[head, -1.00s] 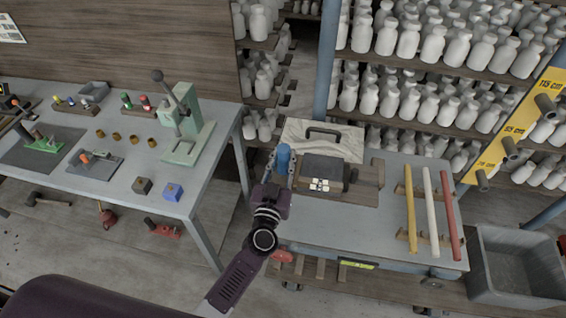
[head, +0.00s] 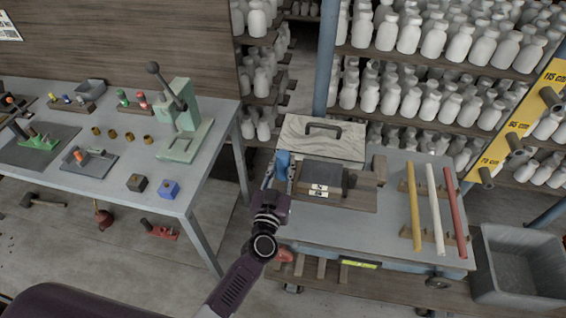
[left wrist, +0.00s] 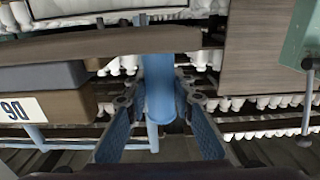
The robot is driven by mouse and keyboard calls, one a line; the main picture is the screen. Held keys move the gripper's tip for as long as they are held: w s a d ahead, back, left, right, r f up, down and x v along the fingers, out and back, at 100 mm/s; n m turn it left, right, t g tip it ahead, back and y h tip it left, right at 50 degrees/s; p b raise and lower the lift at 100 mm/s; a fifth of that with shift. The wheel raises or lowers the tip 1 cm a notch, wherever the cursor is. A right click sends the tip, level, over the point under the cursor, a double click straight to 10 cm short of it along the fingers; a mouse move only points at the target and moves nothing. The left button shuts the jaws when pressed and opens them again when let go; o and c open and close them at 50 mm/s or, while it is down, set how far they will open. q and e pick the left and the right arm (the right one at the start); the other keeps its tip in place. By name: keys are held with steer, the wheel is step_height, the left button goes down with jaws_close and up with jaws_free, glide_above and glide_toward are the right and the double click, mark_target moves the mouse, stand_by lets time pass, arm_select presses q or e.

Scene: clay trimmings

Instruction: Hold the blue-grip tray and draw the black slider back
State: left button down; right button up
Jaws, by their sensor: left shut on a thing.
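My left gripper (head: 279,176) is shut on an upright blue grip (head: 283,160) at the left end of the wooden tray (head: 356,196) on the cart. In the left wrist view the blue grip (left wrist: 158,90) stands between the two blue-grey finger pads (left wrist: 160,128). A wooden box (head: 303,188) with a dark grey top and a white label sits on the tray, right of the grip. My right gripper is out of view.
A pale board (head: 310,142) with a black handle stands behind the tray. Yellow, white and red rods (head: 433,212) lie on the cart's right. A workbench (head: 120,182) with a green press is at left. A grey bin (head: 515,276) stands at right. Shelves of white bottles fill the back.

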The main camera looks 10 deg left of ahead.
arm_select(q)
steer(key=shift+s+f+b, duration=0.1)
steer(key=shift+f+b, duration=4.5)
steer(key=shift+f, duration=1.15)
steer(key=shift+f+b, duration=1.1)
steer(key=shift+f, duration=0.15)
steer(key=shift+f, duration=0.25)
